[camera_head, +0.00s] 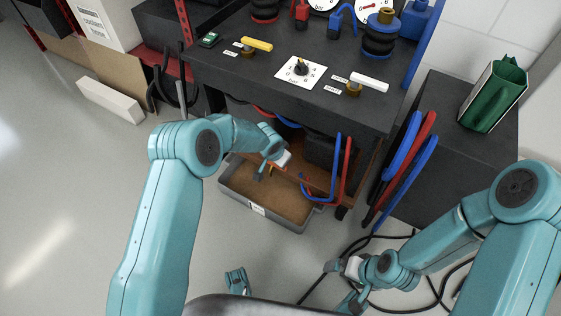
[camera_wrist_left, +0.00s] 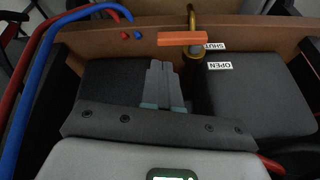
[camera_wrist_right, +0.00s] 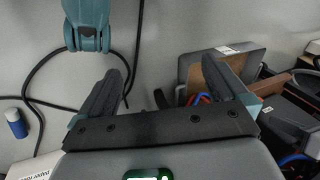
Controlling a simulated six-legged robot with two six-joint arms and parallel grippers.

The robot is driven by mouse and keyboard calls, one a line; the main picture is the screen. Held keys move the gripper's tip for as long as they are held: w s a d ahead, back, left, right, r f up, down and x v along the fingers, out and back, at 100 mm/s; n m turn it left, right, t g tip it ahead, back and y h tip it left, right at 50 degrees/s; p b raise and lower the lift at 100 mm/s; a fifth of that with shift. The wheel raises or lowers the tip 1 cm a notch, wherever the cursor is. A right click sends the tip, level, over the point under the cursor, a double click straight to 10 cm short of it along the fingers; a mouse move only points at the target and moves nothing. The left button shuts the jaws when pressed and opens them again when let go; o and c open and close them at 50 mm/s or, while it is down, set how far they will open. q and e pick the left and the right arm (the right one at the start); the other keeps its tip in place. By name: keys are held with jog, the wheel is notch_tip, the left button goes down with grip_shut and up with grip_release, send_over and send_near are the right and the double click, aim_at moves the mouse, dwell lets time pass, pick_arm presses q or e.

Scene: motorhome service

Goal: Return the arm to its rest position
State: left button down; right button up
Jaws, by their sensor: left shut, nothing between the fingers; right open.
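My left arm comes in from the left in the head view and reaches under the front edge of the dark bench. My left gripper (camera_head: 264,172) is over the shallow tray (camera_head: 233,195). In the left wrist view its fingers (camera_wrist_left: 161,84) are together and empty. Beyond them is a brass valve with an orange handle (camera_wrist_left: 186,39), near SHUT and OPEN labels; the fingertips appear apart from it. My right arm hangs low at the right in the head view. My right gripper (camera_head: 342,284) is over the floor near black cables. Its fingers (camera_wrist_right: 160,88) are spread and empty in the right wrist view.
The bench top (camera_head: 235,70) carries a yellow handle (camera_head: 257,44), a white handle (camera_head: 369,82) and a dial plate (camera_head: 300,71). Red and blue hoses (camera_head: 400,150) hang at its right side. A dark cabinet (camera_head: 430,125) holds a green container (camera_head: 494,95). Floor at left is mostly clear.

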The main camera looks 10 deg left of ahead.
pick_arm(q)
jog(key=shift+w, duration=0.1)
pick_arm(e)
jog(key=shift+s, duration=0.15)
dwell(0.3)
pick_arm(q)
jog(key=s+a+f+n+g, duration=0.2)
jog(key=s+a+f, duration=0.1)
jog(key=s+a, duration=0.3)
jog(key=s+d+n+g+h, duration=0.3)
jog(key=s+n, duration=0.4)
jog(key=s, duration=2.2)
notch_tip(320, 180, up, 31)
jog(key=d+t+p, duration=0.1)
jog(key=p, duration=3)
jog(key=shift+w+m, duration=0.3)
pick_arm(e)
notch_tip(320, 180, up, 30)
jog(key=s+a+g, duration=0.1)
jog(key=s, duration=0.1)
jog(key=shift+a+r+n, duration=0.2)
jog(key=shift+r+n, duration=0.05)
jog(key=shift+n, duration=0.05)
